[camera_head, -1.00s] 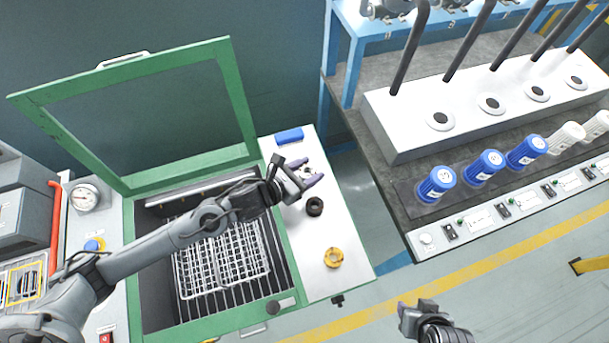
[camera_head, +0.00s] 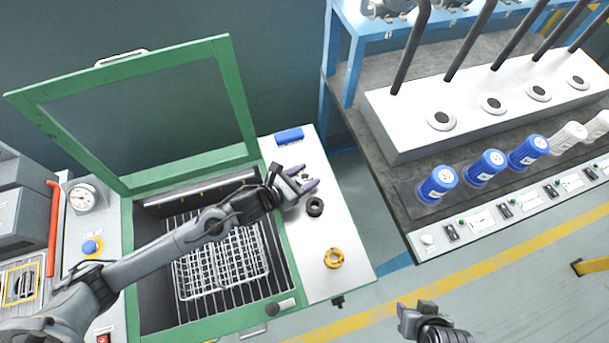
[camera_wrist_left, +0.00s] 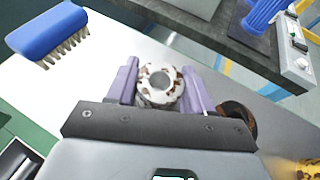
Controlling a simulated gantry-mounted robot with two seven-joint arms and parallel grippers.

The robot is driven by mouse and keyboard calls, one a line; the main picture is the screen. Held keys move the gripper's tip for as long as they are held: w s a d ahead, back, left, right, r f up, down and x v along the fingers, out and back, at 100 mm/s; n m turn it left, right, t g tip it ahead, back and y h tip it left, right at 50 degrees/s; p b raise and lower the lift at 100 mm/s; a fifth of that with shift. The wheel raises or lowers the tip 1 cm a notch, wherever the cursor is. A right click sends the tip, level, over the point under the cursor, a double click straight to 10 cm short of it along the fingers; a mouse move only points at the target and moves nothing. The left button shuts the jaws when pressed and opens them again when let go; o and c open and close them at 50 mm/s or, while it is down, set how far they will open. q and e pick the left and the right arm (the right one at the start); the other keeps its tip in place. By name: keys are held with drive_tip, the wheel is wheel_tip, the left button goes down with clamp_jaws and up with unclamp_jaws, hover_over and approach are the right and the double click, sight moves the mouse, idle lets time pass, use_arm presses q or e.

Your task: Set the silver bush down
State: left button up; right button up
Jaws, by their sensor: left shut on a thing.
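The silver bush (camera_wrist_left: 159,86) is a short ring with brown patches, held between the purple fingers of my left gripper (camera_wrist_left: 160,88) in the left wrist view. In the head view my left gripper (camera_head: 309,186) is over the white side shelf (camera_head: 317,228), and the bush is mostly hidden by the fingers. How far the bush is above the shelf I cannot tell. My right gripper (camera_head: 418,306) is at the bottom of the head view, over the floor, far from the bush; its finger opening is not clear.
A dark ring (camera_head: 315,207) lies on the shelf just below the left gripper, and a yellow ring (camera_head: 333,258) lies nearer the front. A blue brush (camera_head: 289,136) lies at the shelf's back. The green-framed cabinet (camera_head: 128,240) with a wire basket stands open at left.

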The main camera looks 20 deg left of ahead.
use_arm(q)
drive_tip(key=o, duration=1.2)
drive_tip(key=shift+f, duration=0.1)
drive_tip(key=shift+o, duration=0.2)
drive_tip(key=shift+r+p, duration=0.35)
drive_tip(key=v, duration=1.1)
drive_tip(key=shift+s+a+p, duration=0.15)
drive_tip(key=shift+s+p, duration=0.2)
drive_tip(key=n+y, duration=0.1)
drive_tip(key=n, duration=0.5)
drive_tip(key=shift+s+d+n+y, duration=0.25)
drive_tip(key=shift+n+y, duration=0.15)
drive_tip(key=n, duration=0.3)
drive_tip(key=shift+s+f+n+g+y, duration=0.2)
drive_tip(key=shift+s+n+g+y, duration=0.1)
drive_tip(key=shift+y, duration=0.1)
drive_tip(key=s+a+f+n+g+y, duration=0.2)
drive_tip(key=s+n, duration=0.4)
drive_tip(key=n, duration=0.8)
drive_tip(key=s+a+f+n+g+y, duration=0.1)
drive_tip(key=s+n+g, duration=0.4)
drive_tip(key=n, duration=1)
drive_tip(key=shift+s+a+f+n+g+y, duration=0.3)
drive_tip(key=shift+s+a+f+y, duration=0.15)
drive_tip(key=shift+s, duration=0.65)
